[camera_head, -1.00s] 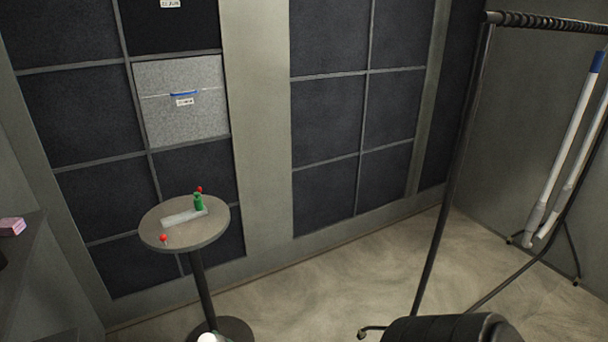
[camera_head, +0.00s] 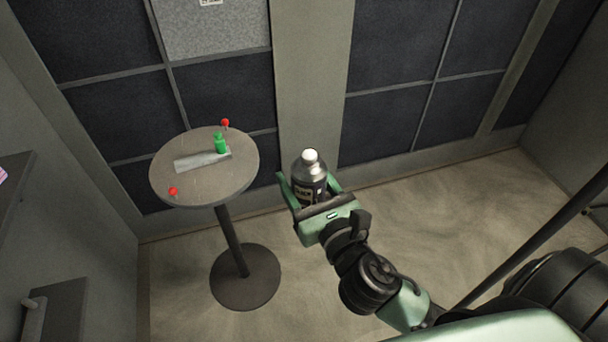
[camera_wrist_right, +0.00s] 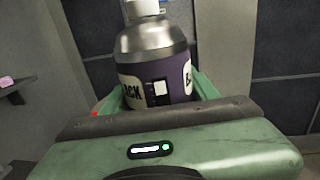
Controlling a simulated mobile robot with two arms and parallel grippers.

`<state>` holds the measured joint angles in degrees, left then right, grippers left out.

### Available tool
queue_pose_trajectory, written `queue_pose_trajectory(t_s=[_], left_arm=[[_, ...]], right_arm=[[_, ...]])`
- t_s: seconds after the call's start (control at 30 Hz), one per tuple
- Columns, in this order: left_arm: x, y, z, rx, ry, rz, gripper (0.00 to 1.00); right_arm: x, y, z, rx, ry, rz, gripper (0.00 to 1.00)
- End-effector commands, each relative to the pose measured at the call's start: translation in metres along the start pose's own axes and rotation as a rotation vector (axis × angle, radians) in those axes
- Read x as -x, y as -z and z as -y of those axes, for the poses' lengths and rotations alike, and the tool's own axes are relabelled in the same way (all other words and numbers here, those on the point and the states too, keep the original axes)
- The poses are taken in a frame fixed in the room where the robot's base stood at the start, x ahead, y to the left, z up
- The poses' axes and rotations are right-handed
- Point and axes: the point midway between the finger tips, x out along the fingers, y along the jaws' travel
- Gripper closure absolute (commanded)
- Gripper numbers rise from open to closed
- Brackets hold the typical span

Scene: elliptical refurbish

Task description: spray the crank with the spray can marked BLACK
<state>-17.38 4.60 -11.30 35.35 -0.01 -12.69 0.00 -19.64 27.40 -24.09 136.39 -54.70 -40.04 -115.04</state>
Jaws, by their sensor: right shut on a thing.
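My right gripper (camera_head: 308,180) is shut on the spray can (camera_head: 309,168). The can is dark with a silver shoulder and a white cap. In the right wrist view the can (camera_wrist_right: 152,55) stands upright between the green fingers, and its pale label reads "ACK", with part of another label at its right side. What looks like the crank, a flat grey bar (camera_head: 196,162) with a green upright handle (camera_head: 221,144), lies on a small round table (camera_head: 215,190). The can is to the right of the table, apart from the crank. My left gripper is out of view.
Two red balls (camera_head: 173,191) (camera_head: 225,122) are at the table, one near its front left edge and one behind the green handle. A dark shelf (camera_head: 14,180) stands at the left. A dark rack pole (camera_head: 545,235) slants at the right.

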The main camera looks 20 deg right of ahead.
Motion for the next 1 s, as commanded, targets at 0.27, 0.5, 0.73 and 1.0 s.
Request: queue_pose_trajectory(t_s=[0.27,0.5,0.73,1.0], left_arm=[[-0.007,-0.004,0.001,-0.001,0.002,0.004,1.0],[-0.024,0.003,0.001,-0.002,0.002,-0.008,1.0],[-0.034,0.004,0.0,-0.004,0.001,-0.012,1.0],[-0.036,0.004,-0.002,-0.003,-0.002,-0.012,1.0]], right_arm=[[-0.016,0.026,-0.027,0.012,-0.094,0.013,0.9],[-0.044,0.102,-0.115,0.026,-0.405,0.024,0.9],[-0.043,0.16,-0.185,0.013,-0.679,0.012,0.9],[-0.045,0.178,-0.209,0.003,-0.788,0.005,0.9]])
